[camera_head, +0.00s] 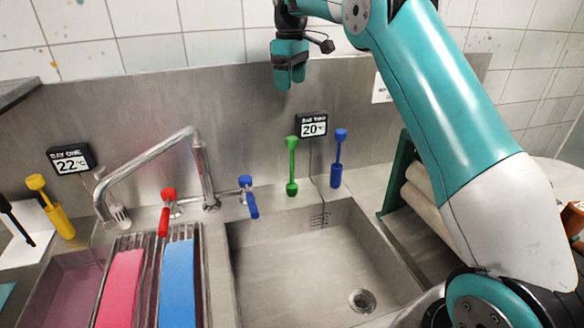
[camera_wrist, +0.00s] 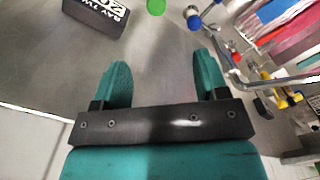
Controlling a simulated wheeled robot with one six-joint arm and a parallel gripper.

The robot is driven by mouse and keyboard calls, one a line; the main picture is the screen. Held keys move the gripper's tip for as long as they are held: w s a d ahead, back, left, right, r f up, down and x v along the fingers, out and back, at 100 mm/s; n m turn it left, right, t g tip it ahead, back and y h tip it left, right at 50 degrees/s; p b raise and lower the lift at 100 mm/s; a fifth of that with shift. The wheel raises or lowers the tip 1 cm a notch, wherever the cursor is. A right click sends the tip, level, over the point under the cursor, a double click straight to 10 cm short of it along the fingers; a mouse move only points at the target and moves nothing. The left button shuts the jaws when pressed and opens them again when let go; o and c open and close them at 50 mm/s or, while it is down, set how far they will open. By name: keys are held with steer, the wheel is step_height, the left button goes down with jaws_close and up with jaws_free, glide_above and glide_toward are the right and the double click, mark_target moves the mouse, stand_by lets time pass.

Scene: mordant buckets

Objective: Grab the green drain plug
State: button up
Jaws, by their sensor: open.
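The green drain plug (camera_head: 291,168) stands upright on the ledge behind the right-hand sink basin, with a round knob on a thin stem and a wider foot. In the wrist view only a green rounded part of it (camera_wrist: 156,6) shows at the top edge; the rest is out of frame. My gripper (camera_head: 290,78) hangs in front of the steel backsplash, above the green plug and apart from it. In the wrist view my gripper (camera_wrist: 163,72) is open, its two teal fingers apart with nothing between them.
A blue plug (camera_head: 337,160) stands just right of the green one, with the Bay Two display (camera_head: 313,125) close behind. The blue tap handle (camera_head: 249,196) and steel faucet (camera_head: 207,170) are to the left. The right basin (camera_head: 300,262) is empty.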

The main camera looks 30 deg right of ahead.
steer(key=p, duration=0.2)
glide_toward(292, 138)
step_height(292, 138, down, 5)
steer(key=shift+w+f, duration=0.1)
steer(key=shift+f+p, duration=1.7)
steer(key=shift+f, duration=1)
jaws_close()
